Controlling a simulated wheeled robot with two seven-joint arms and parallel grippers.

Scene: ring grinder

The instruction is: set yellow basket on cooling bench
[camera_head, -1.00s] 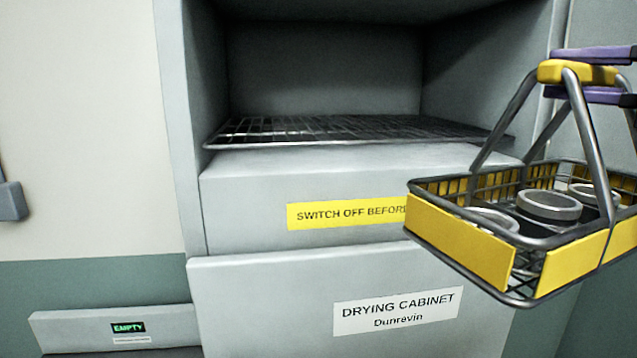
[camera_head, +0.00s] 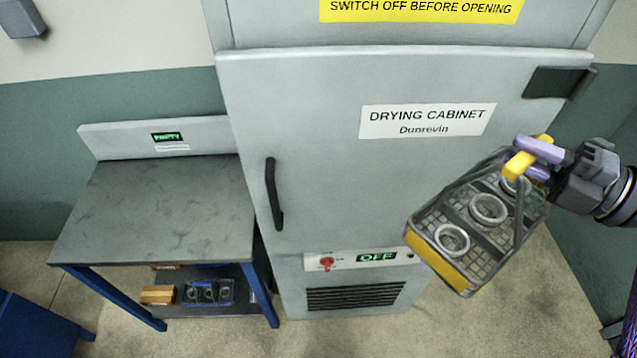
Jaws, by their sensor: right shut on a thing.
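The yellow basket (camera_head: 437,262) is a dark wire basket with yellow panels and a yellow handle grip. It hangs in the air in front of the drying cabinet and holds several grey rings. My right gripper (camera_head: 524,160), with purple fingers, is shut on the handle grip. A bench (camera_head: 165,200) with a dark, bare top and blue legs stands at the left, well apart from the basket. Its back panel has a small green "EMPTY" display; whether it is named the cooling bench cannot be read. My left gripper is not in view.
The drying cabinet (camera_head: 350,190) is beside the bench, its lower door shut and its panel reading "OFF". The door handle (camera_head: 273,195) sticks out near the bench. The bench's lower shelf holds a blue basket (camera_head: 210,292) and a wooden block (camera_head: 157,294). Blue furniture (camera_head: 40,325) stands lower left.

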